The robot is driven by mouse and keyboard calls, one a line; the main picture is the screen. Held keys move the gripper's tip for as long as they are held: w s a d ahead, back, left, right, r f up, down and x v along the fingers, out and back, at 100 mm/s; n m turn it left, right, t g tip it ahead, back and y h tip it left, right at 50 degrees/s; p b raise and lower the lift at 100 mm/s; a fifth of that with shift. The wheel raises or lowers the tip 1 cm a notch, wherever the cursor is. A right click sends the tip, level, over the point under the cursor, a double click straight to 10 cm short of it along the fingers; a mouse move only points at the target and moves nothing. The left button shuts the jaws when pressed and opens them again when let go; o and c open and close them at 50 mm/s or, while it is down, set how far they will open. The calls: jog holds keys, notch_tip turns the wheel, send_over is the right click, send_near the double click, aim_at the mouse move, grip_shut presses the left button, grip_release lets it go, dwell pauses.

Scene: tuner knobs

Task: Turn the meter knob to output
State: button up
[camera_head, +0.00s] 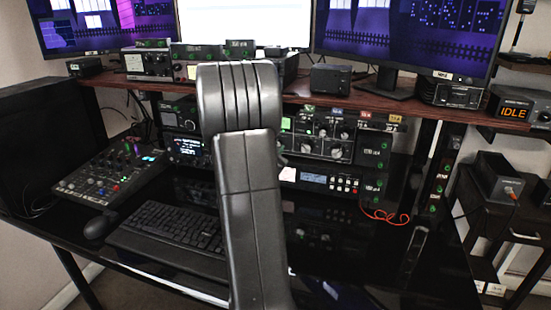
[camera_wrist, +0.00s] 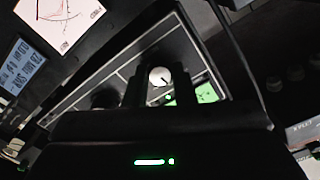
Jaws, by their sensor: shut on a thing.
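In the wrist view a small knob with a pale, round face and a dark pointer mark (camera_wrist: 160,76) sits on a dark tuner panel (camera_wrist: 122,73). My gripper (camera_wrist: 161,84) has one dark finger on each side of this knob and is shut on it. The knob's label and pointer setting are too small to read. A green-lit meter (camera_wrist: 208,93) is just right of the fingers. In the head view the tuner with several knobs (camera_head: 335,151) stands under the shelf, and my arm hides its left part and my gripper.
In the wrist view a darker knob (camera_wrist: 103,97) is left of the fingers. In the head view a radio with a display (camera_head: 320,181) is below the tuner. A wooden shelf (camera_head: 440,104) overhangs it. A keyboard (camera_head: 172,228) and mixer (camera_head: 110,170) are at left.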

jog(key=shift+m+b, duration=4.1)
jog(key=shift+m, duration=0.8)
jog(key=o, duration=1)
jog(key=p+v, duration=0.1)
jog(key=v, duration=1.3)
